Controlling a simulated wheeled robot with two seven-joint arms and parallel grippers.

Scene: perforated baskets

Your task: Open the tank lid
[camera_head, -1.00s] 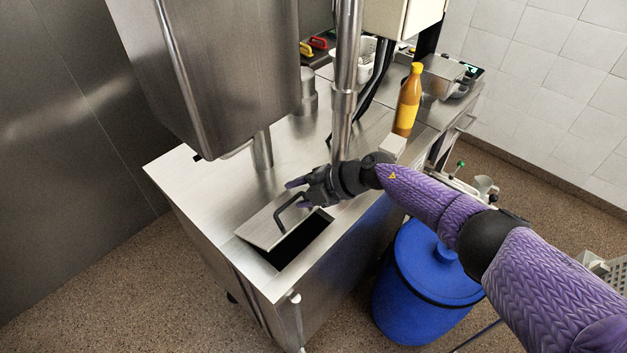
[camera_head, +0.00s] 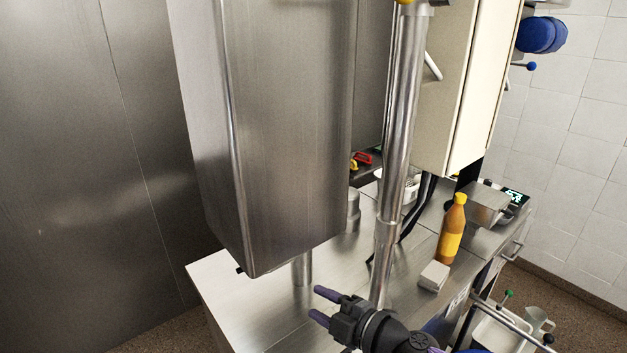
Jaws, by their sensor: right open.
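My right gripper (camera_head: 318,303) is at the bottom middle of the head view, above the steel tank top (camera_head: 228,287). Its two purple fingers are spread apart and point left, with nothing between them. The tank lid with its bent handle is not in view now; that part of the top lies below the picture edge. My left gripper is not in view.
A large steel box (camera_head: 285,130) hangs over the top, beside a vertical steel pipe (camera_head: 400,130). An orange bottle (camera_head: 451,232) and a pale block (camera_head: 434,276) stand to the right. A cream cabinet (camera_head: 468,90) is behind.

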